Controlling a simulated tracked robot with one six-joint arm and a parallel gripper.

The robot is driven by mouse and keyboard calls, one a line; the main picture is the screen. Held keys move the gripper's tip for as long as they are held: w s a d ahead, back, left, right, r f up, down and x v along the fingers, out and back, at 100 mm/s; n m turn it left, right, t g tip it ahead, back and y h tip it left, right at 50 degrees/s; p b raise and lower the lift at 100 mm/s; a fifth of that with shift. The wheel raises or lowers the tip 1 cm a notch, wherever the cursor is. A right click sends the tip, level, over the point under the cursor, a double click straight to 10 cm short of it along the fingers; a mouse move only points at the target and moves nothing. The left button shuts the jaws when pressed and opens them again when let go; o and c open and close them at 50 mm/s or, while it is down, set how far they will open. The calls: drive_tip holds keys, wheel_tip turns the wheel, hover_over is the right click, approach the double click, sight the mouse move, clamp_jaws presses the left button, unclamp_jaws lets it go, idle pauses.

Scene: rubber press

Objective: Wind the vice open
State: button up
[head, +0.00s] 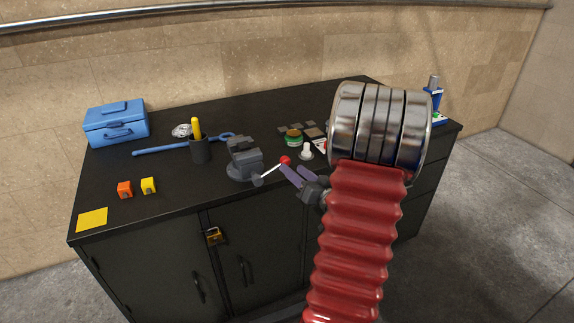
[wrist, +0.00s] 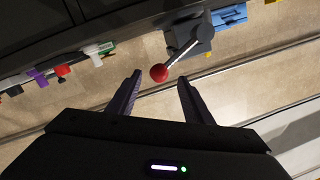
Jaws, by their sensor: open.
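The grey vice (head: 243,160) stands on the dark bench top, near its front edge. Its handle is a thin bar ending in a red ball knob (head: 285,160), which points right towards my gripper (head: 298,175). In the wrist view the vice (wrist: 190,36) is at the top, and its red knob (wrist: 159,72) lies ahead of the gap between my fingers. My gripper (wrist: 158,90) is open and empty in the wrist view. I cannot tell whether a finger touches the knob. My arm hides part of the bench's right side.
The black bench (head: 150,190) carries a blue toolbox (head: 116,124), a blue wrench (head: 165,148), a dark cup (head: 200,150), an orange block (head: 125,189) and a yellow block (head: 148,186). A green tin (head: 293,138) and a white bottle (head: 306,151) stand close behind the knob.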

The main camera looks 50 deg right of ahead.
drive_tip(key=shift+v, duration=1.55)
drive_tip(key=shift+s+d+f, duration=0.1)
drive_tip(key=shift+d+f, duration=0.05)
drive_tip(key=shift+f, duration=0.15)
drive_tip(key=c, duration=0.3)
drive_tip(key=s+d+f+g, duration=0.1)
drive_tip(key=f+g, duration=0.1)
drive_tip(key=s+d+f+g+h, duration=0.1)
drive_tip(key=f+g, duration=0.1)
drive_tip(key=f, duration=0.1)
drive_tip(key=s+d+f+g, duration=0.1)
drive_tip(key=s+f+g, duration=0.1)
drive_tip(key=shift+s+d+f+g+h, duration=0.1)
drive_tip(key=shift+d+f+g+h, duration=0.2)
drive_tip(key=shift+g+h, duration=0.1)
clamp_jaws()
drive_tip(key=s+a+r+n+g+y, duration=0.1)
drive_tip(key=a+r, duration=0.4)
drive_tip(key=a, duration=1.1)
drive_tip(key=s+a+r+n+g+y, duration=0.1)
drive_tip(key=a+r, duration=0.5)
drive_tip(key=a, duration=1)
drive_tip(key=s+a+r+n+g+y, duration=0.1)
drive_tip(key=a+r+n+y, duration=0.4)
drive_tip(key=a, duration=1.1)
drive_tip(key=shift+s+r+n+g, duration=0.2)
drive_tip(key=shift+r+n+g, duration=0.15)
drive_tip(key=shift+n+g, duration=0.4)
